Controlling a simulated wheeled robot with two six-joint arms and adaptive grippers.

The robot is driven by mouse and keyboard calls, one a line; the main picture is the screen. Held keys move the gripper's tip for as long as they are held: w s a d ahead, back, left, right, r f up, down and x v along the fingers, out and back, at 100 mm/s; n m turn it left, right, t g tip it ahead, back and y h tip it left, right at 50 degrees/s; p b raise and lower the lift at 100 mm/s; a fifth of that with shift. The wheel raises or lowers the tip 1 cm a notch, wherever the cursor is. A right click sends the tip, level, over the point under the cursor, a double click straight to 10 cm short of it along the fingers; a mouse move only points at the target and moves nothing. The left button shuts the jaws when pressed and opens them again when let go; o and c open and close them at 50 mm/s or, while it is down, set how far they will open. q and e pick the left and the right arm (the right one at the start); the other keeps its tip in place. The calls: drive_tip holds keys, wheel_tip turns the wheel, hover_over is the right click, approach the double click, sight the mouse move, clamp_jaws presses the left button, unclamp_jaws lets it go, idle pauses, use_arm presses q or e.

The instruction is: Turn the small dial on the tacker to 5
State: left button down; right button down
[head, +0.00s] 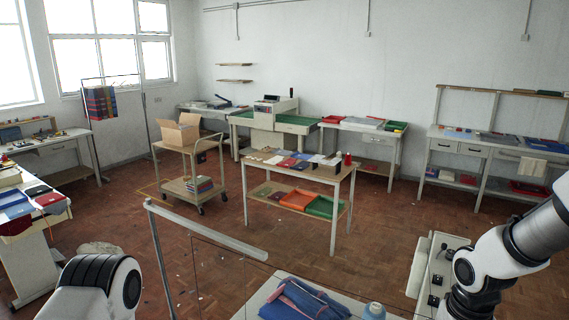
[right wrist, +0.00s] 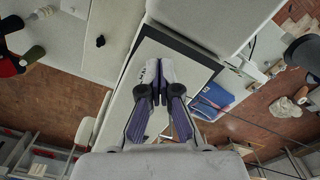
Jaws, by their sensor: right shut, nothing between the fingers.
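A cream machine (head: 440,272) with several small black knobs, probably the tacker, stands at the lower right of the head view, partly behind my right arm. One black knob (head: 437,280) shows on its face; any number on it is too small to read. In the right wrist view my right gripper (right wrist: 155,72) is shut and empty, in front of a pale panel with a dark border (right wrist: 192,64). A small black knob (right wrist: 100,41) sits on a pale surface left of the fingers, apart from them. My left gripper is outside the views.
A work table (head: 290,177), a trolley (head: 185,160) with a carton and wall benches stand farther back, with open floor between.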

drive_tip(key=shift+d, duration=0.6)
drive_tip(key=shift+d, duration=0.1)
idle(0.3)
drive_tip(key=shift+s+d, duration=0.15)
drive_tip(key=shift+s, duration=0.15)
wheel_tip(320, 180, up, 6)
drive_tip(key=shift+s+r, duration=0.1)
idle(0.3)
